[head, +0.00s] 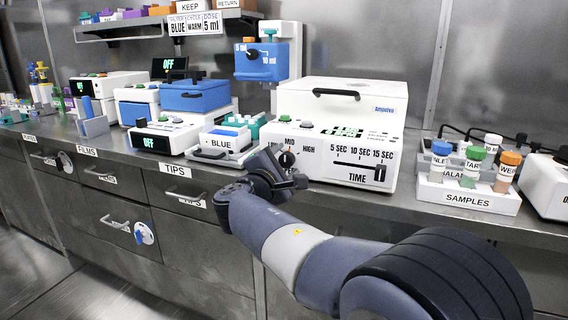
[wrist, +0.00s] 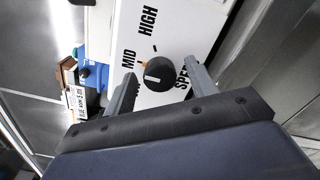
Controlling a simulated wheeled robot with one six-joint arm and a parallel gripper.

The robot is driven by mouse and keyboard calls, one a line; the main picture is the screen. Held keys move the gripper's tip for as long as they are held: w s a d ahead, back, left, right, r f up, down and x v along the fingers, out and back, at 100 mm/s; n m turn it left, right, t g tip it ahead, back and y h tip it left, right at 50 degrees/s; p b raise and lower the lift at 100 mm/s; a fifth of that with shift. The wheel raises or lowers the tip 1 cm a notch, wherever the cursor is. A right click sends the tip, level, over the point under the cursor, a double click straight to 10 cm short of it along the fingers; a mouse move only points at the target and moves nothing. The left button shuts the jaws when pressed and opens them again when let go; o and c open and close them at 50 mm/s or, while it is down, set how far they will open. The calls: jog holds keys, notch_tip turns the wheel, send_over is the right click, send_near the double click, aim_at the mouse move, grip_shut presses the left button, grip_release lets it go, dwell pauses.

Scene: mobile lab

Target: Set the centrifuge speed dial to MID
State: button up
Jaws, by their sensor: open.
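In the wrist view the dial (wrist: 159,73) shows a white pointer line aimed left and slightly down, below the orange tick by MID, towards a label mostly hidden by a finger. My gripper (wrist: 160,70) is open, with one finger on each side of the dial; I cannot tell whether they touch it. In the head view my gripper (head: 282,174) is just in front of the panel.
A TIME slider (head: 380,172) is right of the dial on the same panel. A SAMPLES rack (head: 467,196) with capped vials stands to the right. A BLUE-labelled tray (head: 220,146) stands to the left. Drawers with handles (head: 183,198) line the bench front below.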

jog(key=shift+s, duration=0.1)
jog(key=p+v, duration=0.2)
jog(key=v, duration=0.8)
jog(key=shift+s, duration=0.3)
jog(key=shift+a, duration=0.1)
jog(key=b+x, duration=0.2)
jog(key=x, duration=0.8)
jog(key=shift+w, duration=0.45)
